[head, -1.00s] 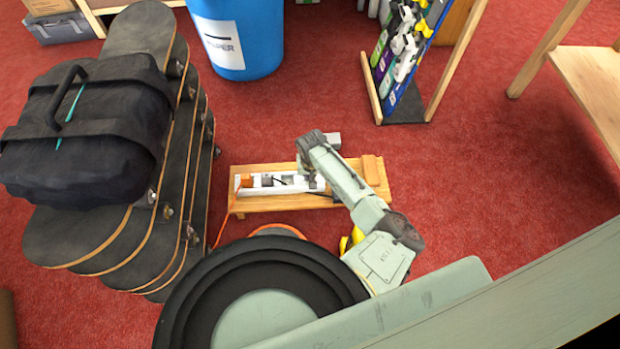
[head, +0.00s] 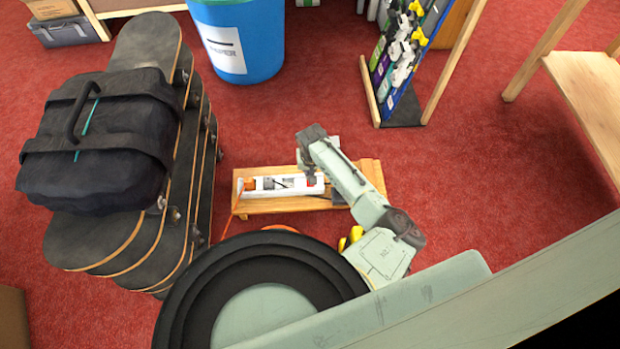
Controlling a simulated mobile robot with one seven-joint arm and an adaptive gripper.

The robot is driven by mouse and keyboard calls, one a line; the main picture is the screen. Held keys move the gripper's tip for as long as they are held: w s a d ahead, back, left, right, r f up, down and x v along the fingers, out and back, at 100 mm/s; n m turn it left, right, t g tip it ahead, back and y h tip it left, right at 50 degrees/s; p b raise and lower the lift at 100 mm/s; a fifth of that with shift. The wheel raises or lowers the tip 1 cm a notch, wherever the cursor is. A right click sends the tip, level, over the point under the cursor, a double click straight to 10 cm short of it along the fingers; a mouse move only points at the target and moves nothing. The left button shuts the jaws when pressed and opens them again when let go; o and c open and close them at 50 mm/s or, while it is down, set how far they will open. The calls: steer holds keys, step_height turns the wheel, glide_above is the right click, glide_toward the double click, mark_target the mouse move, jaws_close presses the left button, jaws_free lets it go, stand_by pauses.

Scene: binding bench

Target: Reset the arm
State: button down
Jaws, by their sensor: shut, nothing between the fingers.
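My arm (head: 345,180) reaches up from the lower right and bends at its dark elbow. My gripper (head: 310,178) hangs below the wrist, small and dark, over the right part of the low wooden bench (head: 270,206). It is shut with nothing seen in it; whether it touches anything below cannot be told. A white power strip (head: 262,186) with an orange plug lies on the bench, its right end close to my gripper.
A skateboard stack (head: 120,240) with a black bag (head: 95,145) on top stands left. A blue paper bin (head: 255,45) and a tool rack (head: 405,70) stand behind. A wooden table (head: 590,95) is at right. Red carpet between is clear.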

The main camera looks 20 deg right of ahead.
steer(key=shift+r, duration=0.55)
